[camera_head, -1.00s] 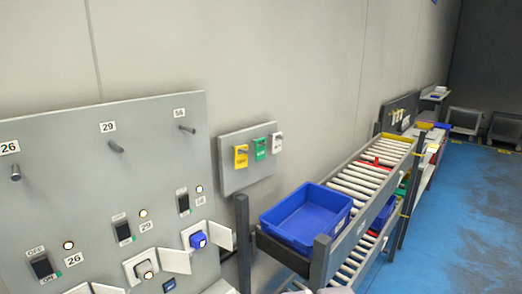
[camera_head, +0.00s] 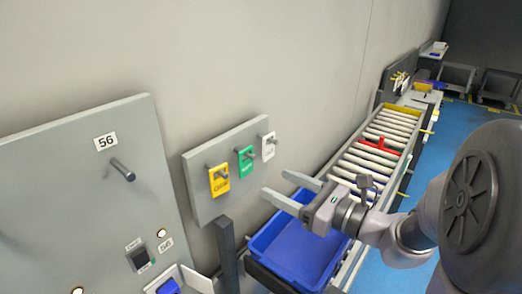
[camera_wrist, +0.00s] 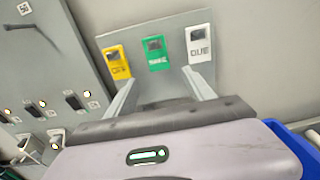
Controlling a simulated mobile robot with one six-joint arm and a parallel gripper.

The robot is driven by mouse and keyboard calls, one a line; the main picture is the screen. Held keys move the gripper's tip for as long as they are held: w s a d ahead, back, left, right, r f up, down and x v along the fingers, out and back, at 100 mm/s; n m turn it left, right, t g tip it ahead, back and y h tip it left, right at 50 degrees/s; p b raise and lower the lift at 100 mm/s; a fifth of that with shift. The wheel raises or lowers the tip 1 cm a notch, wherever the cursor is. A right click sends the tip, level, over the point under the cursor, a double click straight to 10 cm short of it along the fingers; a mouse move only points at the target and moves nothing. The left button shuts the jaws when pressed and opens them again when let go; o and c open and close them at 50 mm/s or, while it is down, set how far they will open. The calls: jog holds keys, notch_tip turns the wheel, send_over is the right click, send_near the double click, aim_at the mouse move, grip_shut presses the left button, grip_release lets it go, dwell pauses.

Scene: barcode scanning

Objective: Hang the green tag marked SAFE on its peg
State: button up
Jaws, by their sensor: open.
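The green tag (camera_head: 245,160) hangs on a small grey board between a yellow tag (camera_head: 219,180) and a white tag (camera_head: 268,147). Its lettering is too small to read surely. In the wrist view the green tag (camera_wrist: 156,53) is upright, just beyond the space between my fingers. My gripper (camera_head: 275,184) is open and empty, in front of the tag board and apart from the tags; it also shows in the wrist view (camera_wrist: 160,77). A bare peg (camera_head: 123,170) sticks out of the large grey panel below the label 56 (camera_head: 106,142).
The large panel (camera_head: 70,200) at left has switches, lamps and open flaps. A dark post (camera_head: 227,250) rises between panel and bin.

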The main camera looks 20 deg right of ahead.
aim_at(248, 167)
jog(key=x, duration=0.3)
jog(key=p+x, duration=0.1)
jog(key=x, duration=0.6)
jog(key=shift+a+r+p, duration=0.15)
jog(key=shift+r+p, duration=0.1)
jog(key=shift+p, duration=0.15)
grip_shut()
jog(key=shift+r, duration=0.1)
jog(key=shift+r, duration=0.1)
dwell(0.8)
